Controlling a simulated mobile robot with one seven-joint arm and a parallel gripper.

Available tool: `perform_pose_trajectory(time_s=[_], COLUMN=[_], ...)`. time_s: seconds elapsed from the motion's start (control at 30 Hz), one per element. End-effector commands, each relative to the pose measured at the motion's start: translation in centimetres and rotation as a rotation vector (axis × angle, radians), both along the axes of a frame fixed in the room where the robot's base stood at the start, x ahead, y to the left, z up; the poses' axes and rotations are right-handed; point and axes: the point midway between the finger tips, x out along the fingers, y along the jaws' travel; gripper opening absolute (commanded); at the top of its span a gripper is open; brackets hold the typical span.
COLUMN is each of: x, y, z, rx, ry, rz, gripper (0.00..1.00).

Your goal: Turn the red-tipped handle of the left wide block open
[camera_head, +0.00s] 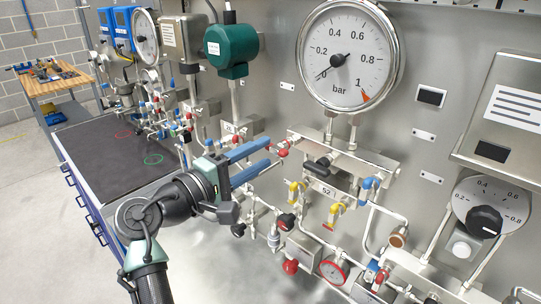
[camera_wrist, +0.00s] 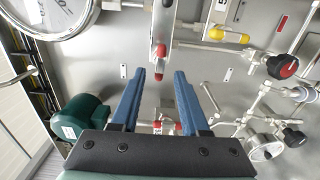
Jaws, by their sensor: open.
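The left wide block (camera_head: 305,145) is a pale metal bar under the large bar gauge. A red-tipped handle (camera_head: 282,150) sits at its left end, and the red tip also shows in the wrist view (camera_wrist: 160,50). My gripper (camera_head: 271,153) is open, with two blue fingers pointing at this red tip. In the wrist view my fingertips (camera_wrist: 160,74) lie either side of the tip's line, and the tip appears just beyond them. Nothing is between the fingers at their ends. Whether a finger touches the handle cannot be told.
The bar gauge (camera_head: 349,57) is above the block. A black handle (camera_head: 317,165), a blue handle (camera_head: 369,183) and yellow handles (camera_head: 297,188) are close by. A green transmitter (camera_head: 231,46) is up left. Pipes and valves crowd the panel below. A dark bench top (camera_head: 105,150) lies left.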

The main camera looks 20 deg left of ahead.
Motion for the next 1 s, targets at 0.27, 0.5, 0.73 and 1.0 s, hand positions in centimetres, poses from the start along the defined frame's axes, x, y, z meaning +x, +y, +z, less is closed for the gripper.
perform_pose_trajectory(time_s=[0.27, 0.5, 0.73, 1.0], x=[-5.8, -8.2, -8.5, -8.4], y=[2.0, 2.7, 2.8, 2.8], z=[-0.5, -0.3, -0.1, -0.1], rx=[0.002, 0.001, -0.001, 0.0], ry=[0.0, 0.004, 0.004, 0.004], rz=[0.0, -0.004, -0.006, -0.005], gripper=[0.45, 0.45, 0.45, 0.45])
